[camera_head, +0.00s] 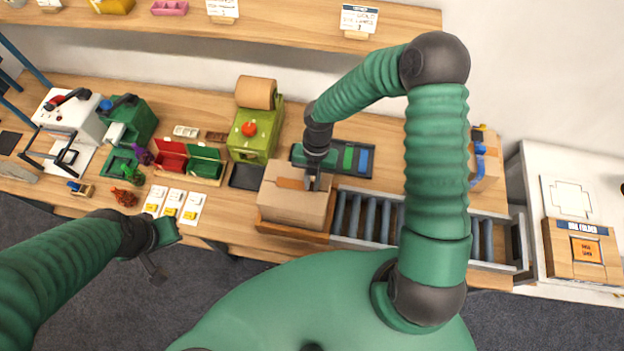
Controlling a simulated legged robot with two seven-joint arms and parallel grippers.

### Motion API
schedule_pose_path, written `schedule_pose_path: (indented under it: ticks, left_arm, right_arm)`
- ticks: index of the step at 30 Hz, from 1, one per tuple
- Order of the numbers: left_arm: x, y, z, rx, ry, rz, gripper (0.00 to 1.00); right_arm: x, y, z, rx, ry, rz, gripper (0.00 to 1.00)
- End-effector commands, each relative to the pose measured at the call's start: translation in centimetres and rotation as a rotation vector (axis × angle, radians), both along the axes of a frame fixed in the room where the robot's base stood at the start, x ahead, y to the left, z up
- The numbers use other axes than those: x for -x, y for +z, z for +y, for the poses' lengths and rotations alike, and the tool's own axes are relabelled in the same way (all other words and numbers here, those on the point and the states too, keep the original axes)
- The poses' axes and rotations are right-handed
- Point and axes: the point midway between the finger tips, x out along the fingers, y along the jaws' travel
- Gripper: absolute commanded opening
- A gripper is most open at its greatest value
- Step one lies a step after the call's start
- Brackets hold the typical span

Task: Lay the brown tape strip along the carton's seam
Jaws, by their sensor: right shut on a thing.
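The closed carton (288,206) sits on the table at the left end of the roller conveyor. A brown tape strip (290,183) shows on the carton's top, running left from my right gripper. My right gripper (313,184) points down at the carton's top and is shut on the tape strip. Its fingers hide part of the carton's top, so I cannot tell how much of the strip touches the carton. My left gripper (158,262) hangs in front of the table's edge, away from the carton; its finger gap is not clear.
The roller conveyor (372,214) runs right from the carton. A green machine with a brown roll (256,93) stands behind it to the left. Red and green bins (188,160) and several yellow-marked cards (173,204) lie further left. A bill folder box (580,250) stands far right.

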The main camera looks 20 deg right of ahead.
Motion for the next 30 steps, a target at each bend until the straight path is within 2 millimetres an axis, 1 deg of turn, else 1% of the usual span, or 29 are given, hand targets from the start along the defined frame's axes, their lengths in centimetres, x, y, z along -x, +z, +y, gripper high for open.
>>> schedule_pose_path:
  ticks: [25, 26, 30]
  left_arm:
    - [-0.01, 0.41, 0.00, 0.000, 0.000, 0.000, 0.00]
    - [-0.01, 0.41, 0.00, 0.000, 0.000, 0.000, 0.00]
    - [-0.01, 0.41, 0.00, 0.000, 0.000, 0.000, 0.00]
  right_arm:
    - [0.19, -0.02, 0.20, 0.000, -0.001, 0.001, 0.00]
    - [0.19, -0.02, 0.20, 0.000, -0.001, 0.001, 0.15]
    - [0.17, -0.01, 0.21, 0.000, -0.001, 0.001, 0.33]
